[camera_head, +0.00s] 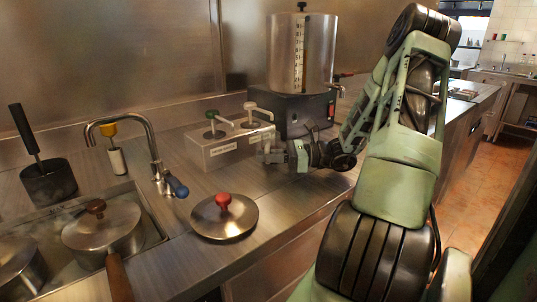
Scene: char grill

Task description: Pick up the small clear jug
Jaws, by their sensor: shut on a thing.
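My gripper (270,154) is at the end of my arm, over the counter in front of the big metal urn and at the right end of the pump box. It is small in the view and shut on a small, pale, see-through thing that looks like the clear jug (267,139). The jug's outline is faint against the box behind it. I cannot tell whether its base touches the counter.
A steel pump box (213,154) with green and white pump tops stands behind and left. The metal urn (287,60) on a dark base is behind. A red-knobbed lid (224,222) lies in front. A tap (150,140) and lidded pots are at left.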

